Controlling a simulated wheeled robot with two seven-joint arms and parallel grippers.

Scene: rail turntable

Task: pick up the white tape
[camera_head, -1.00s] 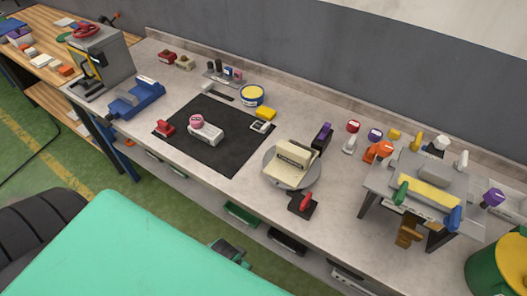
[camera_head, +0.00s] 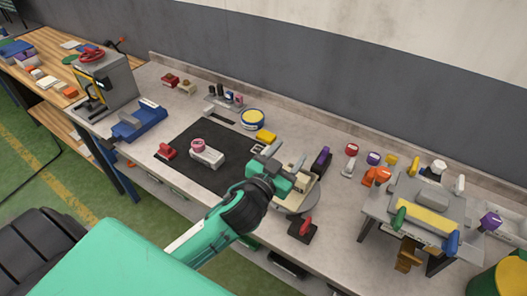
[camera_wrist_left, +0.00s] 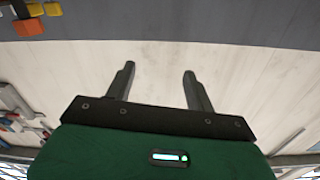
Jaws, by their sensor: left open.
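A small white roll-like piece (camera_head: 439,167), which looks like the white tape, stands on a dark base at the back right, behind the grey raised stand. It is too small to be sure of. My right gripper is not in view.
A grey raised stand (camera_head: 400,211) carries several coloured tools at the right. A purple-topped holder (camera_head: 320,162) stands just right of my gripper. A black mat (camera_head: 183,172) holds a white block (camera_head: 208,158). A yellow-green drum (camera_head: 500,280) is at the lower right corner.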

